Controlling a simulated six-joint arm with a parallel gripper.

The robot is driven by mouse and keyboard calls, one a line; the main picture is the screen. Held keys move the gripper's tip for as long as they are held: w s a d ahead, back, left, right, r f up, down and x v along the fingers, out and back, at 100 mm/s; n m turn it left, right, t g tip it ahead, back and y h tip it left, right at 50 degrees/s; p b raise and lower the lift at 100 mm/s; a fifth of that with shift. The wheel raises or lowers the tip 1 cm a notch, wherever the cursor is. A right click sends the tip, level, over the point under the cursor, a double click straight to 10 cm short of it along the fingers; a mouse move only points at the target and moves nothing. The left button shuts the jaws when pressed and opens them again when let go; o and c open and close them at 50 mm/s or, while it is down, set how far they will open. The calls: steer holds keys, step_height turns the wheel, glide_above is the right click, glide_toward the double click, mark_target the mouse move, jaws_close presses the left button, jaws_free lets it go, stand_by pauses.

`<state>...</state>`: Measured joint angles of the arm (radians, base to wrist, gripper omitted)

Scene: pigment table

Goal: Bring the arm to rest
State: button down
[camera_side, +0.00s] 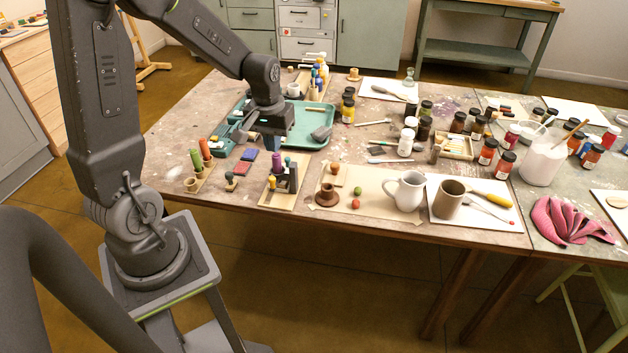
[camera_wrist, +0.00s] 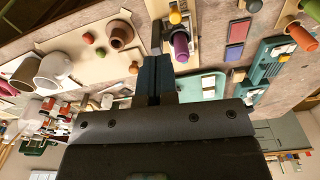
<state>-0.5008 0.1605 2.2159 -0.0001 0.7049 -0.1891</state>
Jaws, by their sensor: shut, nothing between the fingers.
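My gripper (camera_side: 271,143) is over the table in the side view, at the near left part of the teal tray (camera_side: 303,137). In the wrist view its two dark blue fingers (camera_wrist: 155,72) are together, with nothing between them. The fingers point down, and no object is seen in contact with them. A small rack with a purple-topped piece (camera_side: 278,172) stands on a board in front of the gripper in the side view. The purple piece (camera_wrist: 180,44) shows just beside the fingertips in the wrist view. The exact height above the table is hard to tell.
A holder with green and orange rolls (camera_side: 205,147) stands left of the gripper. Red and blue blocks (camera_side: 250,155) lie near it. A white mug (camera_side: 405,191) and a brown cup (camera_side: 448,199) stand to the right, with several jars (camera_side: 487,151) behind. Free floor lies in front of the table.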

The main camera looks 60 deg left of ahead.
steer(key=s+d+r+m+t, duration=0.5)
steer(key=s+d+r+m, duration=0.3)
steer(key=s+d+r, duration=0.3)
steer(key=d+r, duration=0.3)
steer(key=d, duration=0.2)
steer(key=shift+d+r, duration=0.2)
steer(key=shift+d, duration=0.1)
